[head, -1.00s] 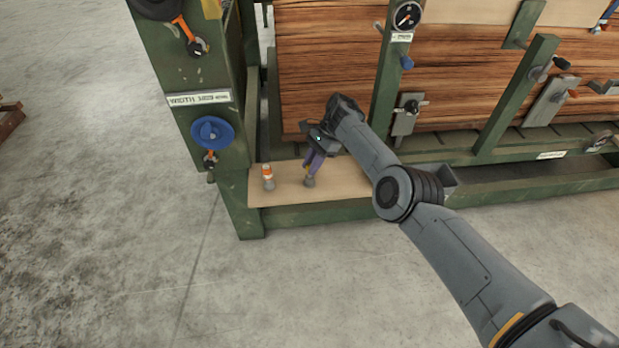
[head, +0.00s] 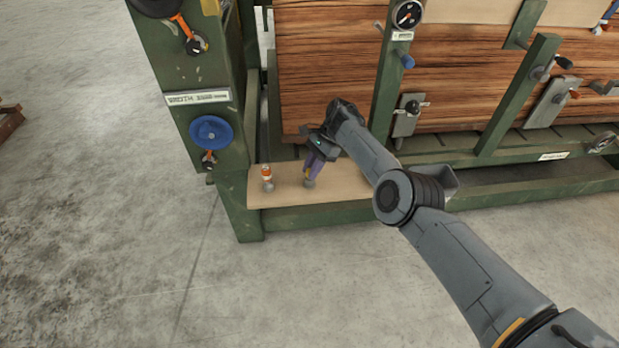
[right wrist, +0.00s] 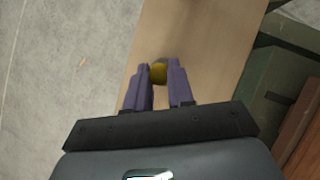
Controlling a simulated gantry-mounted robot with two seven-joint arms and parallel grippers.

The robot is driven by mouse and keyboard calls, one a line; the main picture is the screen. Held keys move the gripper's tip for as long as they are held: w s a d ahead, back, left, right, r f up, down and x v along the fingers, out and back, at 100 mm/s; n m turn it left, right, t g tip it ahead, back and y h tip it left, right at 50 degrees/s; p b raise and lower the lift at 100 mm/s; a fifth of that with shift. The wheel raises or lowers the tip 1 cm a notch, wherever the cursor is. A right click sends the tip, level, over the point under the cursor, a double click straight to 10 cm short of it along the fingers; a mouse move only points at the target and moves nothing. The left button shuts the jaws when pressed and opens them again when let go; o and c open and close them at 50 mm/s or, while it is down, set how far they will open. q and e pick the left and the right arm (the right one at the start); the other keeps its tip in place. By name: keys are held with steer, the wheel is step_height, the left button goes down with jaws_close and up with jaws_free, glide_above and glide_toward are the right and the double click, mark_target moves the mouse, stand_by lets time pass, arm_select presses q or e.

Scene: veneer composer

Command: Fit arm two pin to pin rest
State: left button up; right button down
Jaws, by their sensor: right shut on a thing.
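My right gripper (head: 313,165) points down over the pale wooden shelf at the left end of the green frame. Its purple fingers are shut on a small yellow-topped pin (right wrist: 158,74), which shows between the fingertips in the right wrist view. A small grey rest (head: 310,183) stands on the shelf right below the fingertips. The fingers hide most of the pin, and I cannot tell whether it is seated in the rest. A second pin, orange and white (head: 266,172), stands upright in its own grey rest (head: 268,187) to the left. My left gripper is not in view.
The pale shelf (head: 285,196) is bare around the two rests. A green post with a blue handwheel (head: 211,132) rises at its left. Stacked wood veneer (head: 325,70) and a green upright with a gauge (head: 407,14) stand behind my right arm.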

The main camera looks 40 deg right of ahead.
steer(key=shift+f, duration=0.1)
stand_by(0.4)
steer(key=c, duration=0.9)
jaws_free()
